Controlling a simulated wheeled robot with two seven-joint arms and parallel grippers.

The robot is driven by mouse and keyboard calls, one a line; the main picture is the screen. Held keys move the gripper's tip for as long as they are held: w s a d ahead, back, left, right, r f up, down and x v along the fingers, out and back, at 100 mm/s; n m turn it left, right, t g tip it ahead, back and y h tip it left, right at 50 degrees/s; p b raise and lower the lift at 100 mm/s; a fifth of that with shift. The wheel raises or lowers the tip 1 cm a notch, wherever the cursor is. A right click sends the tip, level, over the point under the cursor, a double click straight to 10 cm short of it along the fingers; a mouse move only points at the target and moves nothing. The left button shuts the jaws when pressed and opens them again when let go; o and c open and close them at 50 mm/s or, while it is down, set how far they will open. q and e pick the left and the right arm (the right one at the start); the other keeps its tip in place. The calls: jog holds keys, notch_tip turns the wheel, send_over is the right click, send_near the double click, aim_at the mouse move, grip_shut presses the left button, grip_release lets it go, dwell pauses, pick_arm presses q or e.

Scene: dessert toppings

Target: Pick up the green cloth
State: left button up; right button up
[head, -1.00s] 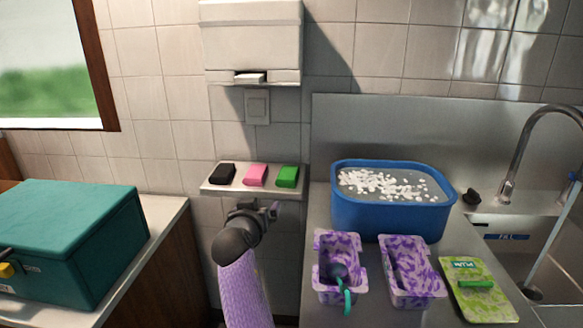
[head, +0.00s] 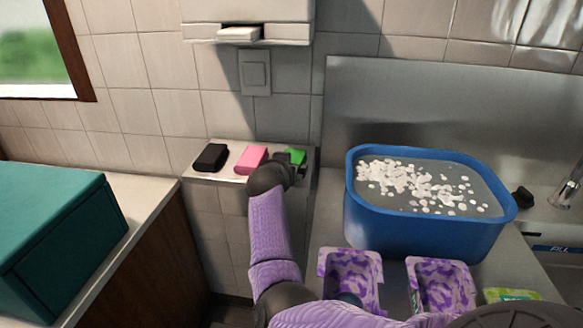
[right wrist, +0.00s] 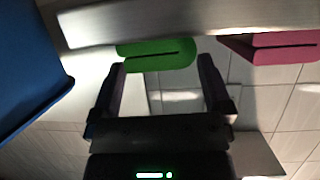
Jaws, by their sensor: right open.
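The green cloth (head: 295,155) lies folded at the right end of a small wall shelf (head: 232,176), partly hidden behind my right gripper. The right gripper (head: 290,166) is at the shelf's front edge, right at the cloth. In the right wrist view the green cloth (right wrist: 155,55) lies across the gap between the fingertips of my open right gripper (right wrist: 161,68). The fingers stand near its two ends, and I cannot tell whether they touch it. My left gripper is not in view.
A pink cloth (head: 251,159) lies just left of the green one, with a black cloth (head: 211,157) beyond it. A blue tub (head: 400,232) of water with white bits stands to the right. Purple patterned trays (head: 350,275) sit in front of it. A teal box (head: 50,240) is at left.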

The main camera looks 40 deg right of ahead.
jog(key=b+x, duration=0.1)
jog(key=x, duration=0.2)
jog(key=shift+f, duration=0.15)
jog(key=shift+d, duration=0.1)
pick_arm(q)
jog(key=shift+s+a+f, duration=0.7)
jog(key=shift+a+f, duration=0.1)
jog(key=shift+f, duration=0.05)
pick_arm(e)
jog(key=c, duration=0.7)
jog(key=shift+c, duration=1.1)
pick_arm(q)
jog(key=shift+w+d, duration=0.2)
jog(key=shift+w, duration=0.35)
pick_arm(e)
jog(key=shift+r, duration=0.25)
